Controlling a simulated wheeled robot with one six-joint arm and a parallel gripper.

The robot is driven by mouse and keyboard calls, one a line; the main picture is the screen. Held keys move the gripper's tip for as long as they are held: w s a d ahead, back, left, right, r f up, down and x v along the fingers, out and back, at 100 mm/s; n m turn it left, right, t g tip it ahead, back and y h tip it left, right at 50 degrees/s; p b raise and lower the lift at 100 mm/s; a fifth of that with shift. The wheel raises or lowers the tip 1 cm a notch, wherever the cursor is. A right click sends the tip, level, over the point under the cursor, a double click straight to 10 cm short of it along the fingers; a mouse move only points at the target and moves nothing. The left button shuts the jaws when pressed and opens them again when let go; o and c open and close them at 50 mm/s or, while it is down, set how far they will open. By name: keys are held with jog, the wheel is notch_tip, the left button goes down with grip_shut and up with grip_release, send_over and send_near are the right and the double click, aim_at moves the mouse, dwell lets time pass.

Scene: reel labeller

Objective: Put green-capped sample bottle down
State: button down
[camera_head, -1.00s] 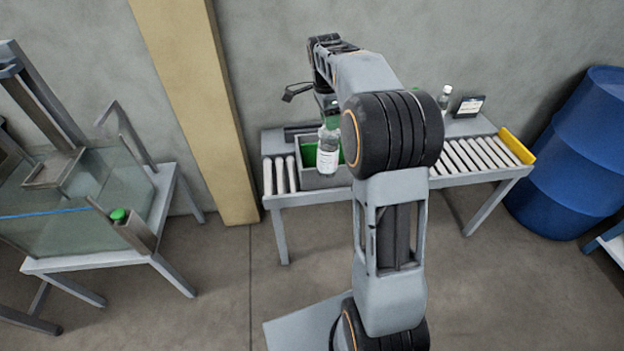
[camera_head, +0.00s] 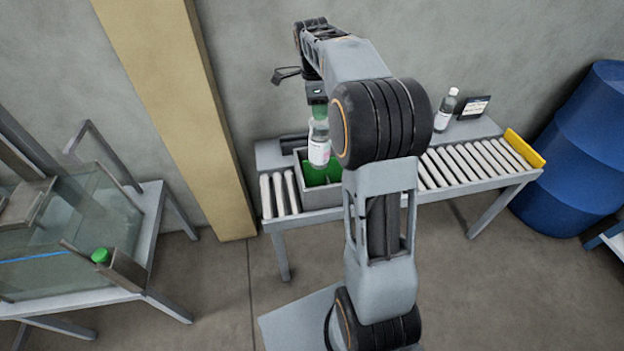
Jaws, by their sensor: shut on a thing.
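The sample bottle (camera_head: 319,150) is clear with a white label, and a bit of green shows at its top. My gripper (camera_head: 318,104) is shut on its top end and holds it roughly upright. The fingers are small and partly hidden here. In the picture the bottle overlaps the grey crate (camera_head: 322,197) with green inside, which stands on the roller conveyor. The bottle seems to be above the crate; the gap beneath it is hard to judge. My arm hides the crate's right part.
A clear bottle (camera_head: 444,112) and a small dark display (camera_head: 474,107) stand at the conveyor's back right. A yellow end stop (camera_head: 525,148) closes the rollers (camera_head: 475,162). A blue barrel (camera_head: 578,150) stands right. A glass tank (camera_head: 70,230) with a green-topped item (camera_head: 101,256) is at left.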

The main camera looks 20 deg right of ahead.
jog(key=b, duration=0.1)
send_near(317, 156)
jog(key=f, duration=0.1)
jog(key=w+d+f, duration=0.1)
jog(key=f, duration=0.1)
jog(key=w+d+f, duration=0.1)
jog(key=f, duration=0.1)
jog(key=shift+w+d+f, duration=0.2)
jog(key=shift+f+b, duration=0.45)
jog(key=shift+f, duration=3.35)
